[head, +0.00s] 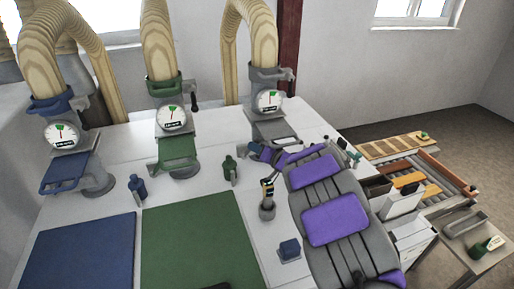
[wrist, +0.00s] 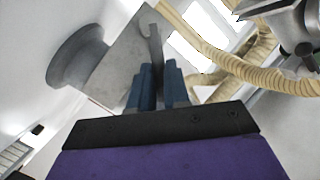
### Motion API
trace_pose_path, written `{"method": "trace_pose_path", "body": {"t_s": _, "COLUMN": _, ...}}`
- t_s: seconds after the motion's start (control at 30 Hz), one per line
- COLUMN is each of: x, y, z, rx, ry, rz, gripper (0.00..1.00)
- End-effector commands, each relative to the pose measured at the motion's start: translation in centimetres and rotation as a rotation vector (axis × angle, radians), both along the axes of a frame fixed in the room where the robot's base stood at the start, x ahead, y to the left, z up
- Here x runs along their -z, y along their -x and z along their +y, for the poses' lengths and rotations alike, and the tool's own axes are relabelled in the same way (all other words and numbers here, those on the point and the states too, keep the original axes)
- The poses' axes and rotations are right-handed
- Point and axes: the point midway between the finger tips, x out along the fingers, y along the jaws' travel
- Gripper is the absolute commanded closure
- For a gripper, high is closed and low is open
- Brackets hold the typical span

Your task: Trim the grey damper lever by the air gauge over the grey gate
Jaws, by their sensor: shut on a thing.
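The grey gate (head: 275,131) stands in the third duct at the back right of the bench. The round white air gauge (head: 268,100) with a green mark sits above it; its exact reading is too small to tell. The grey damper lever (head: 289,75) sticks out to the right above the gauge, with a dark grip (wrist: 306,58) at upper right in the wrist view. My gripper (head: 254,149) is at the gate's front edge, below the lever. In the wrist view its blue fingers (wrist: 158,82) are shut on the grey gate's handle (wrist: 155,48), apart from the lever.
A blue gate (head: 66,172) and a green gate (head: 179,152) stand left, each below its own gauge. Blue and green mats cover the front left.

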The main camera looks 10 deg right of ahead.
Motion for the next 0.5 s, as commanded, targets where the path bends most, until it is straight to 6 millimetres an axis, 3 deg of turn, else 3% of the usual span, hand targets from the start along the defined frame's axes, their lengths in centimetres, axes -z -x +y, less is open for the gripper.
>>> {"method": "trace_pose_path", "body": {"t_s": 0.07, "x": 0.0, "y": -0.03, "z": -0.06, "rx": 0.002, "ry": -0.001, "rz": 0.0, "gripper": 1.0}}
{"method": "trace_pose_path", "body": {"t_s": 0.1, "x": 0.01, "y": -0.03, "z": -0.07, "rx": 0.002, "ry": -0.001, "rz": 0.0, "gripper": 0.82}}
{"method": "trace_pose_path", "body": {"t_s": 0.33, "x": -0.03, "y": 0.04, "z": -0.04, "rx": 0.002, "ry": -0.002, "rz": 0.0, "gripper": 0.6}}
{"method": "trace_pose_path", "body": {"t_s": 0.5, "x": -0.05, "y": 0.08, "z": -0.03, "rx": 0.001, "ry": -0.003, "rz": -0.001, "gripper": 0.59}}
